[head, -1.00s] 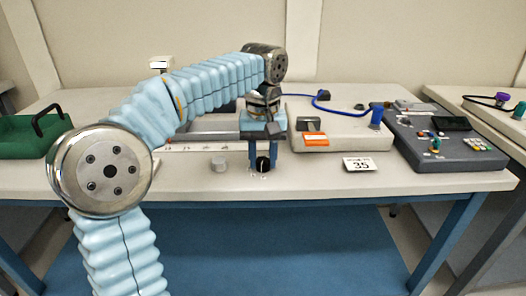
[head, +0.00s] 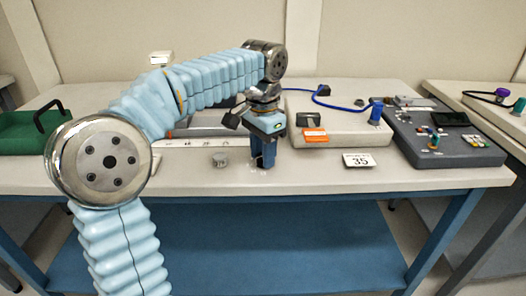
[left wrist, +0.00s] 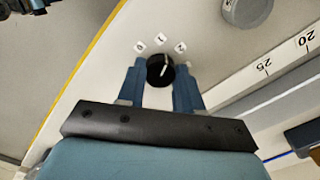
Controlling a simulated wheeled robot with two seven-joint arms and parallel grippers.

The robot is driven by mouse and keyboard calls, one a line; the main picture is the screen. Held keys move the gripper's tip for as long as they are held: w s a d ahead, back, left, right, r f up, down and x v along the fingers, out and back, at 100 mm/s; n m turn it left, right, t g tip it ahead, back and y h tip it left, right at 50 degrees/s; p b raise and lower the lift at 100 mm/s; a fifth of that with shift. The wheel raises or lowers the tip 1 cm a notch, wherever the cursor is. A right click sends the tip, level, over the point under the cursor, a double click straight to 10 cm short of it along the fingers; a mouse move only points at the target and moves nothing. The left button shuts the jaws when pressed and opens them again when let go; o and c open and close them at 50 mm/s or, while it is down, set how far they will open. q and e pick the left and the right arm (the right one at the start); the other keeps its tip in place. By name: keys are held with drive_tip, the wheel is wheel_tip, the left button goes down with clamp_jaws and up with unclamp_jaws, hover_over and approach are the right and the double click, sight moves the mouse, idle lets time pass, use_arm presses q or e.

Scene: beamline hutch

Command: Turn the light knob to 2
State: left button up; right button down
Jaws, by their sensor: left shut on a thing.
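The light knob (left wrist: 160,71) is a small black round knob with a white pointer line, seen in the left wrist view. Labels 0 (left wrist: 140,46), 1 (left wrist: 160,38) and 2 (left wrist: 180,47) fan out above it. The pointer leans slightly right of straight up in that view, seemingly between 1 and 2; the exact setting is hard to tell. My left gripper (left wrist: 160,82) points down with its blue fingers on both sides of the knob, shut on it. In the head view my left gripper (head: 263,160) hides most of the knob. My right gripper is not in view.
A grey round knob (head: 220,159) stands just left of my gripper. A green tray (head: 25,137) is far left.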

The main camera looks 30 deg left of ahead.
use_arm(q)
drive_tip(key=shift+m, duration=2.2)
drive_tip(key=o, duration=1)
drive_tip(key=shift+o, duration=0.2)
drive_tip(key=shift+r, duration=0.1)
